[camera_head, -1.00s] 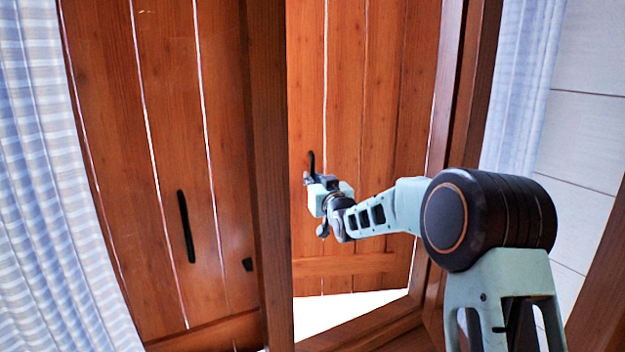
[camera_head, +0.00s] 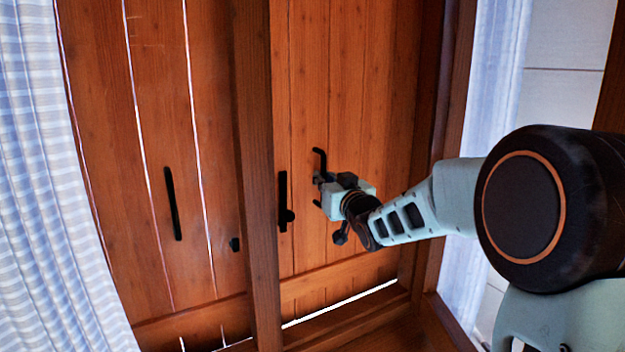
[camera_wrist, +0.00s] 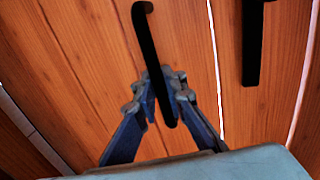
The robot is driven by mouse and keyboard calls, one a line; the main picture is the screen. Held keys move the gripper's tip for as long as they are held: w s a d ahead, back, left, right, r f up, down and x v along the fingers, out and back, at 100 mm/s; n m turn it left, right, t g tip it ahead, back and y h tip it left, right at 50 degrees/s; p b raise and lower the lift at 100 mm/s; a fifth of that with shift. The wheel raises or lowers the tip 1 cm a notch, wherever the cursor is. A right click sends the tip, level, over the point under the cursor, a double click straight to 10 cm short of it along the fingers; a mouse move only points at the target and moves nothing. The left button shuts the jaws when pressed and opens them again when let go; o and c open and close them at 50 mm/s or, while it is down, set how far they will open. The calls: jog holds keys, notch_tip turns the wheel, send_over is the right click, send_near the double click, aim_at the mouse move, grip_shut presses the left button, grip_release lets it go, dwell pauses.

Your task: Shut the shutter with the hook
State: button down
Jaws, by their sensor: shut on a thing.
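The right wooden shutter (camera_head: 350,90) stands nearly flush behind the window frame, with a thin bright gap along its bottom. A black hook (camera_head: 321,158) with a bent tip is at its inner face. My gripper (camera_head: 319,188) is shut on this hook. In the wrist view, the hook (camera_wrist: 147,35) runs down between the fingers of my gripper (camera_wrist: 165,92), its bent end above them. The fingers hide how it is fixed. A black upright bar (camera_head: 283,195) with a knob is left of the gripper; the wrist view shows a black bar (camera_wrist: 252,45) at right.
The left shutter (camera_head: 100,120) carries a black bar (camera_head: 173,203) and a small black piece (camera_head: 235,244). A wooden post (camera_head: 258,120) stands between the shutters. Pale curtains hang at left (camera_head: 35,150) and right (camera_head: 497,60). A wooden sill (camera_head: 340,322) runs below.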

jog(key=shift+s+d+f, duration=0.1)
jog(key=shift+d+f, duration=0.05)
jog(key=shift+d, duration=0.1)
jog(key=c, duration=2.5)
grip_release()
jog(key=o, duration=0.5)
jog(key=shift+s+d, duration=0.15)
jog(key=shift+s, duration=0.05)
jog(key=shift+c, duration=0.2)
jog(key=v, duration=1.2)
jog(key=shift+w+a, duration=0.1)
jog(key=shift+a, duration=0.1)
